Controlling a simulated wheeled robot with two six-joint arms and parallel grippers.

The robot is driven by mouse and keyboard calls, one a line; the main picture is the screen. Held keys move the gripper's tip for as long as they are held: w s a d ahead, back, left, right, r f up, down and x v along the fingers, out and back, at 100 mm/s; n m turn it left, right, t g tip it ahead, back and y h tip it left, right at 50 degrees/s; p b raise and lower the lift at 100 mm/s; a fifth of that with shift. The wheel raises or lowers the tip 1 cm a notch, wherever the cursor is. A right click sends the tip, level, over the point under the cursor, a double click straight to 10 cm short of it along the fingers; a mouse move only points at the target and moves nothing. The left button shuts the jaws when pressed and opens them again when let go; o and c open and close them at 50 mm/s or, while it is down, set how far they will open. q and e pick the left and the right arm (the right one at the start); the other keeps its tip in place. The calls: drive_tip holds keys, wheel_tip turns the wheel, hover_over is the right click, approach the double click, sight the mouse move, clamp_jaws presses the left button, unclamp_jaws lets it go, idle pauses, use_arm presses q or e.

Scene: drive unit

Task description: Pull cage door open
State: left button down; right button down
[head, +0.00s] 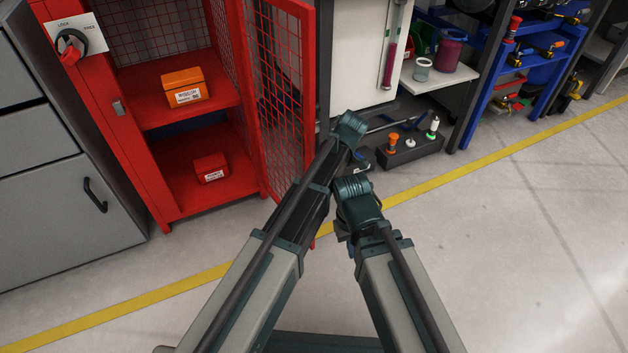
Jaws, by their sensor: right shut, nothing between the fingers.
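The red cage cabinet (130,152) stands at the left with its front uncovered. Its red mesh cage door (283,98) stands wide open on the right side, swung out toward me. My left arm passes in front of the door's lower part and hides some of it. My right gripper (343,232) is small and dark, just right of the door's lower end, mostly covered by my own arm links. It is shut with nothing in it. I cannot tell whether it touches the door. My left gripper is hidden behind my arms.
An orange box (184,87) and a red box (211,168) sit on the cabinet's shelves. A grey drawer unit (55,190) stands left. A dark tray (410,150) with small tools lies right of my arms.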

use_arm(q)
drive_tip(key=shift+w+d, duration=0.1)
drive_tip(key=shift+w, duration=0.15)
use_arm(e)
drive_tip(key=shift+d, duration=0.1)
use_arm(q)
drive_tip(key=c, duration=1.1)
unclamp_jaws()
drive_tip(key=shift+r, duration=0.1)
